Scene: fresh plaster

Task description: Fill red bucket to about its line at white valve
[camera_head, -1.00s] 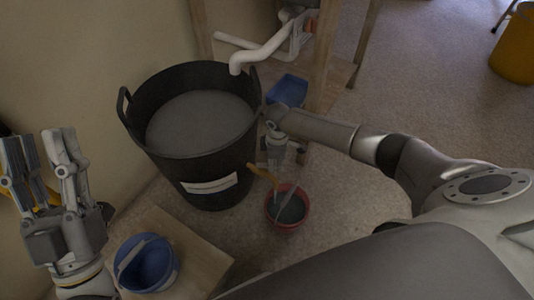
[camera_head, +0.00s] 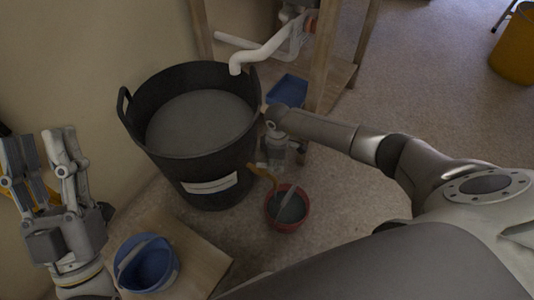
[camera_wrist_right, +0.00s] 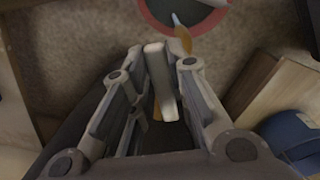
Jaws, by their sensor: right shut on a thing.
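The red bucket (camera_head: 270,217) stands on the floor right of the big black tub, grey inside, with a pale strip across it. No fill line is readable. A tan handle (camera_head: 261,173) rises at its left rim; the red bucket also shows at the top of the right wrist view (camera_wrist_right: 153,18). My right gripper (camera_head: 281,160) is just above and behind the bucket, shut on a pale bar (camera_wrist_right: 160,82); I cannot tell what the bar belongs to. A white pipe (camera_head: 262,52) bends down over the tub's rim; white valve parts (camera_head: 292,12) sit behind it. My left gripper (camera_head: 42,160) is open and empty.
The black tub (camera_head: 205,180) holds grey material. A blue bucket (camera_head: 148,272) stands on a low wooden surface (camera_head: 205,262) at front left. A blue box (camera_head: 288,90) is by a wooden frame (camera_head: 328,60). An orange bucket (camera_head: 515,50) is far right. Floor between is clear.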

